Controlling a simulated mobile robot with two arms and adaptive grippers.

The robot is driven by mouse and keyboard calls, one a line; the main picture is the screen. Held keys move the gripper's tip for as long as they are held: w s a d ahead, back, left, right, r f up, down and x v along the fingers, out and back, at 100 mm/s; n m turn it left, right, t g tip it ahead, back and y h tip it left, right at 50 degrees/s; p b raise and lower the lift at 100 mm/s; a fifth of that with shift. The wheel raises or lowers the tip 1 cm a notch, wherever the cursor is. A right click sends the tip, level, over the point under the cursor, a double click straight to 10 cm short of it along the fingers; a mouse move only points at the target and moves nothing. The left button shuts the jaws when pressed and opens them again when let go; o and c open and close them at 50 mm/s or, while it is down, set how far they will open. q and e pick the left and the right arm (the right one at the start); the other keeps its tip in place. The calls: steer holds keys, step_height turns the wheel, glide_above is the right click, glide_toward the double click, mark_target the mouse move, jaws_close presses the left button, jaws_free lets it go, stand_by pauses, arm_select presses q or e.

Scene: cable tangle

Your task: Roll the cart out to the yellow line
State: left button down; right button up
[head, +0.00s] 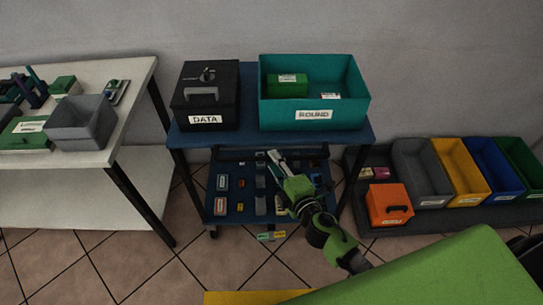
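The blue cart (360,134) stands against the wall in the middle of the head view, with a top deck, dark legs and a lower shelf holding several small parts. My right gripper (267,158) is in front of the cart, just below its top deck and above the lower shelf in the picture. Its grey fingers overlap the dark bar under the deck; whether they touch or grip it is unclear. My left gripper is out of view. A yellow strip (240,298) shows at the bottom edge, mostly cut off; I cannot tell if it is the line.
On the deck are a black box marked DATA (206,95) and a teal bin (314,95). A white table (115,140) stands at left. Coloured bins (460,168) and an orange box (389,205) stand at right. A small green-yellow item (271,236) is low before the cart.

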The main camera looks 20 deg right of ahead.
steer(key=shift+x, duration=1.5)
steer(key=shift+c, duration=0.5)
jaws_close()
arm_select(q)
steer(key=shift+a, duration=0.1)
arm_select(e)
steer(key=shift+f, duration=0.1)
